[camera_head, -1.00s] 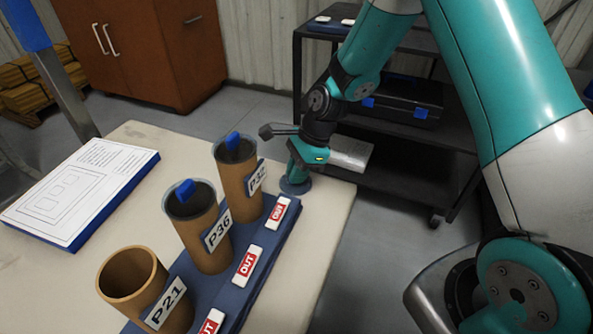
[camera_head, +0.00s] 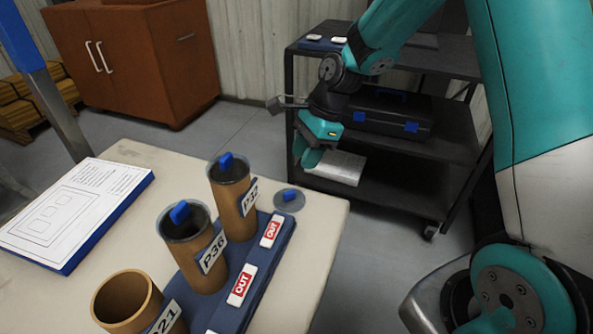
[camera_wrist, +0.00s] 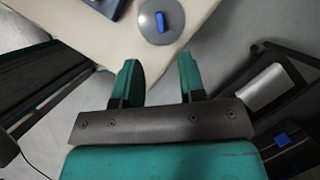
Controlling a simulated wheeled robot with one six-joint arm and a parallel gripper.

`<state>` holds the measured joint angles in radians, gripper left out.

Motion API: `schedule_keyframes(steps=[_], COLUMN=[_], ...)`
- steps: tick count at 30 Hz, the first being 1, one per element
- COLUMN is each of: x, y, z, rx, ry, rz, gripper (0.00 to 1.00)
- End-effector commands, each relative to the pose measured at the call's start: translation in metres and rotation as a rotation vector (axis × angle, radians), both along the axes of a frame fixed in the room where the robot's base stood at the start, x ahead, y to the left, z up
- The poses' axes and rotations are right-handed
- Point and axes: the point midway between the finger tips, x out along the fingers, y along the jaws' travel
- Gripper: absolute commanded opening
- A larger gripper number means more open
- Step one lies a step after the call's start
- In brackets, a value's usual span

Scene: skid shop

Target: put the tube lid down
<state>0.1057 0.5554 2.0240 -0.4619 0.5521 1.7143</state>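The tube lid (camera_head: 289,201) is a grey disc with a blue handle. It lies flat on the table's right part, beside the far end of the blue tube rack (camera_head: 262,279). In the wrist view the lid (camera_wrist: 152,27) lies on the table near its corner, beyond my fingertips. My gripper (camera_head: 309,156) is above and behind the lid, apart from it. In the wrist view my gripper (camera_wrist: 159,75) has its two green fingers spread with nothing between them. The open tube P21 (camera_head: 127,301) has no lid. Tubes P36 (camera_head: 193,245) and P32 (camera_head: 232,198) have lids with blue handles.
White-and-red OUT tags (camera_head: 241,285) sit along the rack. A printed sheet on a blue board (camera_head: 77,210) lies at the table's left. A dark shelf cart (camera_head: 400,180) with a black case (camera_head: 393,112) stands behind. A brown cabinet (camera_head: 135,55) is at the back left.

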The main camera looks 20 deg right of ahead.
Motion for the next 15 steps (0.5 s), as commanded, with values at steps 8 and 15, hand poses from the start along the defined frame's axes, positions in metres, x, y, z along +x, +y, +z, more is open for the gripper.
schedule_keyframes(steps=[8, 15], x=[-0.010, -0.096], y=[0.002, 0.057], z=[0.034, 0.103], rx=[-0.002, -0.020], ry=[-0.046, -0.359], rz=[0.109, 0.888], gripper=[0.37, 0.37])
